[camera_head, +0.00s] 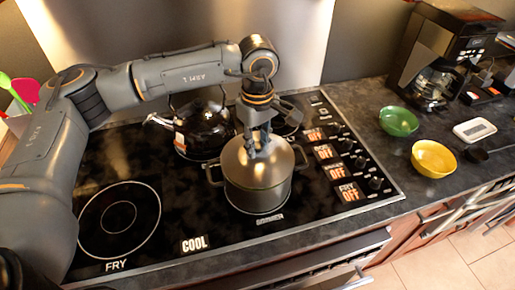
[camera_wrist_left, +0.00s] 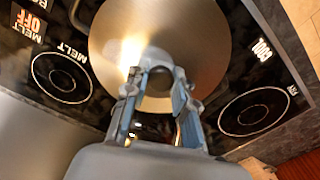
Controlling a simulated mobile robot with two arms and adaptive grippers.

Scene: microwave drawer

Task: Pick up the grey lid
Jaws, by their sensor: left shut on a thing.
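The grey lid (camera_head: 258,172) is a round metal disc on top of a grey two-handled pot (camera_head: 257,195) on the black stove. My left gripper (camera_head: 258,153) comes down from above onto the lid's middle and is shut on its knob, which the fingers mostly hide. In the left wrist view the lid (camera_wrist_left: 195,35) fills the upper middle, with the gripper's fingers (camera_wrist_left: 157,90) on either side of its centre. The lid appears to sit on the pot; no clear gap shows. My right gripper is not in view.
A black kettle (camera_head: 205,130) stands close behind and left of the pot. The stove's front left burner (camera_head: 118,220) is bare. A green bowl (camera_head: 398,121), a yellow bowl (camera_head: 433,158) and a coffee maker (camera_head: 440,55) are on the right counter.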

